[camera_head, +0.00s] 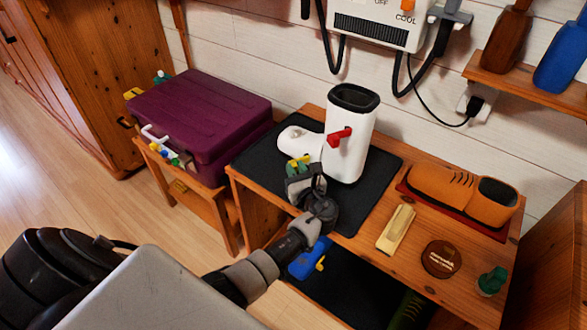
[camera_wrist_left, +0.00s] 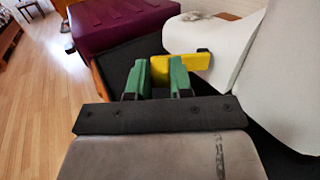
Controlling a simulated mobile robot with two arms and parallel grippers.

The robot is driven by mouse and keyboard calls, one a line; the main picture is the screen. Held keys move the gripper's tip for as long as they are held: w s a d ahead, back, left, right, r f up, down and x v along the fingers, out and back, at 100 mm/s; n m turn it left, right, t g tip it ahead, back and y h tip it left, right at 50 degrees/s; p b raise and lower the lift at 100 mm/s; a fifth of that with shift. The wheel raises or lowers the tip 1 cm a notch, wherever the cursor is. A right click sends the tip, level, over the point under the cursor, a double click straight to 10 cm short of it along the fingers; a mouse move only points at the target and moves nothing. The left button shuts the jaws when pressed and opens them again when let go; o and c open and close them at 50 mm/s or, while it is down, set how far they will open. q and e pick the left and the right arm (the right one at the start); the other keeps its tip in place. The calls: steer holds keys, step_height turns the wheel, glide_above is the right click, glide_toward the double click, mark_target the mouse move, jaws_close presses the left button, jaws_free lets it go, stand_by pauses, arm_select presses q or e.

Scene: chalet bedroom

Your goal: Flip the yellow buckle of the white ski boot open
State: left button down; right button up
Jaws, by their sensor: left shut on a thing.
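The white ski boot (camera_head: 347,150) stands upright on a black mat (camera_head: 262,150) on the wooden bench, its toe to the left. A red buckle (camera_head: 339,137) is on its shaft. The yellow buckle (camera_wrist_left: 192,64) sticks out low at the boot's side in the left wrist view. My left gripper (camera_head: 298,167) is at the front of the boot's foot. Its green fingertips, also in the left wrist view (camera_wrist_left: 160,77), are shut on the yellow buckle, which is partly hidden by them. My right gripper is not in view.
A purple case (camera_head: 200,115) stands on a low table at the left. A blue object (camera_head: 308,259) is below the bench top.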

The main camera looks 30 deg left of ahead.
arm_select(q)
steer(key=shift+d+n+g, duration=0.1)
steer(key=shift+n+g, duration=0.2)
steer(key=shift+g, duration=0.1)
steer(key=c, duration=1)
jaws_free()
steer(key=v, duration=1.1)
steer(key=shift+f, duration=0.15)
steer(key=shift+w, duration=0.1)
